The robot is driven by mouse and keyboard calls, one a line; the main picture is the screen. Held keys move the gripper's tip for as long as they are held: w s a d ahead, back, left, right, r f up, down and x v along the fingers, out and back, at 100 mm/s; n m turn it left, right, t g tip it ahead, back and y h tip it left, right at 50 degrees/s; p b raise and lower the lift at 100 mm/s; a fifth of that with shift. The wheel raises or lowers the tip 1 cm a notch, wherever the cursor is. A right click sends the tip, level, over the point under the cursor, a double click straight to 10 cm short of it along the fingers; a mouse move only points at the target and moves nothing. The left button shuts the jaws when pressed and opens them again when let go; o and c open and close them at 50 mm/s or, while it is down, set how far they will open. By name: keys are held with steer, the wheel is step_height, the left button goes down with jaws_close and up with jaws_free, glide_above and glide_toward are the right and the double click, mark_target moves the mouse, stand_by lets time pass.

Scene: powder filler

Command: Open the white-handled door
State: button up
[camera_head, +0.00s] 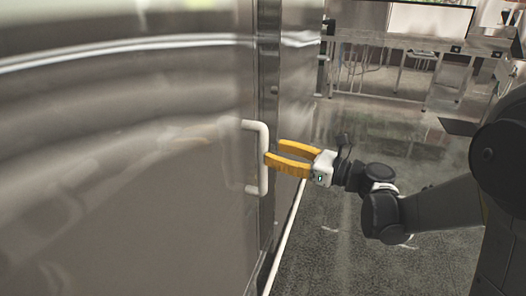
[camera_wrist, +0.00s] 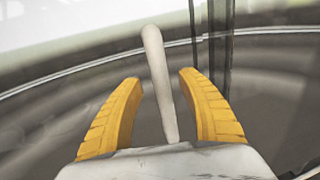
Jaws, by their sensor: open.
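The white handle (camera_head: 264,160) is an upright bar fixed to the shiny metal door (camera_head: 130,170), near the door's right edge. My gripper (camera_head: 272,153) has yellow fingers and points left at the handle. In the wrist view the handle (camera_wrist: 160,85) stands between the two spread fingers of my gripper (camera_wrist: 159,76), with room on both sides. The fingers are open and not closed on it. I cannot tell how deep between the fingers the handle sits. The door looks closed against the dark vertical frame strip (camera_head: 268,80).
A metal table (camera_head: 400,42) stands at the back right. The grey floor (camera_head: 350,240) right of the door is open. A white strip (camera_head: 287,236) runs along the floor by the wall. A dark mat (camera_head: 458,127) lies at the right.

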mark_target(264, 148)
steer(key=x, duration=0.4)
steer(key=shift+b, duration=0.35)
jaws_close()
